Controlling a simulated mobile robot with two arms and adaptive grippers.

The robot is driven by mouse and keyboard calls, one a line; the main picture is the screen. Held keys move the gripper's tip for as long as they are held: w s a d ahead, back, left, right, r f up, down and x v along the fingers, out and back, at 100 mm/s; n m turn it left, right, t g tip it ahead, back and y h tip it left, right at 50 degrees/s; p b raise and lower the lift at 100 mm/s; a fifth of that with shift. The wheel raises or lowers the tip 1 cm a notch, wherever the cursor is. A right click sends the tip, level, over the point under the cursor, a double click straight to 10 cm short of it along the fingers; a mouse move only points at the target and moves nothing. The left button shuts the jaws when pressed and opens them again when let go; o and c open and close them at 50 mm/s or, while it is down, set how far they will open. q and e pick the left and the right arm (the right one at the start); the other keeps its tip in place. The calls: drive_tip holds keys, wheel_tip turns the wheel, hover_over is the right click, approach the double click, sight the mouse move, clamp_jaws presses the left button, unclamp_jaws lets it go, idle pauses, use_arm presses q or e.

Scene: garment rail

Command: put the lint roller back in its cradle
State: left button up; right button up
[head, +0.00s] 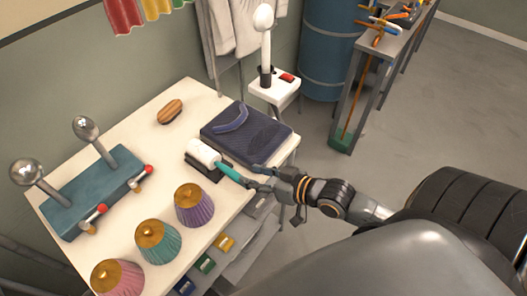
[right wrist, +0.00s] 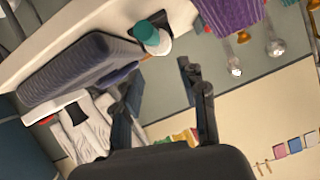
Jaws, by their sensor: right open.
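The lint roller has a white roll (head: 203,153) and a teal handle (head: 228,172). The roll lies at the dark cradle (head: 214,177) on the table; I cannot tell if it is fully seated. The handle points right, toward my right gripper (head: 254,178), which is open at the handle's end. In the right wrist view the handle's teal end (right wrist: 146,34) and part of the white roll (right wrist: 160,46) show beyond the open fingers (right wrist: 160,88), with nothing between them. The dark cradle (right wrist: 157,18) shows beside the roll. My left gripper is not in view.
A dark ribbed pad (head: 250,133) with a purple curved piece (head: 231,118) lies behind my gripper. A purple pleated shade (head: 194,206) stands in front of the cradle. A wooden brush (head: 170,112) lies farther back. The table (head: 132,130) is bare around the brush.

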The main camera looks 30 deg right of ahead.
drive_tip(key=shift+v, duration=1.35)
drive_tip(key=s+d+f+m+g+h, duration=0.1)
drive_tip(key=s+d+f+h, duration=0.15)
drive_tip(key=f, duration=0.75)
drive_tip(key=s+d+f+g+h, duration=0.15)
drive_tip(key=d+f, duration=0.25)
drive_tip(key=f, duration=0.6)
drive_tip(key=s+d+f+m+g+h, duration=0.1)
drive_tip(key=s+d+f+g, duration=0.15)
drive_tip(key=f, duration=0.75)
drive_tip(key=s+a+f+n+g, duration=0.1)
drive_tip(key=s+a+f+g, duration=0.2)
drive_tip(key=s+f, duration=0.6)
drive_tip(key=s+a+f+n+g, duration=0.1)
drive_tip(key=s+a+f+g, duration=0.2)
drive_tip(key=s+f, duration=0.7)
drive_tip(key=s+a, duration=0.2)
drive_tip(key=s, duration=0.3)
drive_tip(key=shift+h, duration=0.3)
